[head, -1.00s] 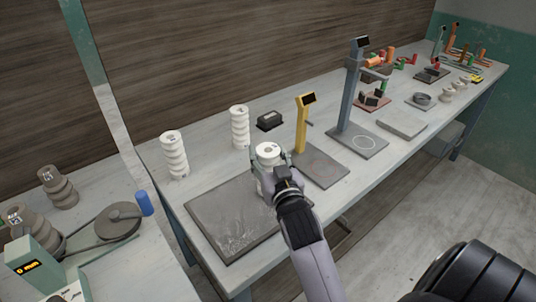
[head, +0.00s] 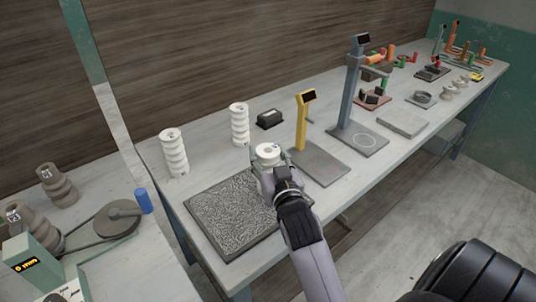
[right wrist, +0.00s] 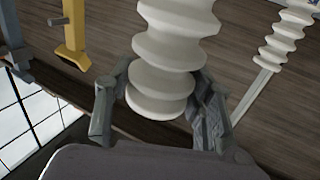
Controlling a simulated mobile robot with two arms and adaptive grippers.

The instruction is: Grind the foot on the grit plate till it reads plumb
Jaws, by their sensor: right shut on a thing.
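The grit plate (head: 222,207) is a dark square slab at the front of the bench, its face covered in a pale speckled texture. My right gripper (head: 270,167) is shut on a white ribbed insulator (head: 268,151), upright over the plate's right-hand side. The gripper and arm hide its foot, so I cannot tell whether it touches the plate. In the right wrist view the insulator (right wrist: 165,55) stands between both fingers (right wrist: 155,108). A yellow stand (head: 301,125) with a dark screen rises from a grey base right of the plate; I read nothing on the screen. My left gripper is out of view.
Two white ribbed insulators (head: 174,153) (head: 239,124) stand behind the plate, near a black box (head: 269,119). A tall blue-grey stand (head: 350,100) is farther right. Brown insulators (head: 55,184) and a green box reading "0 mm" (head: 35,262) are on the left bench.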

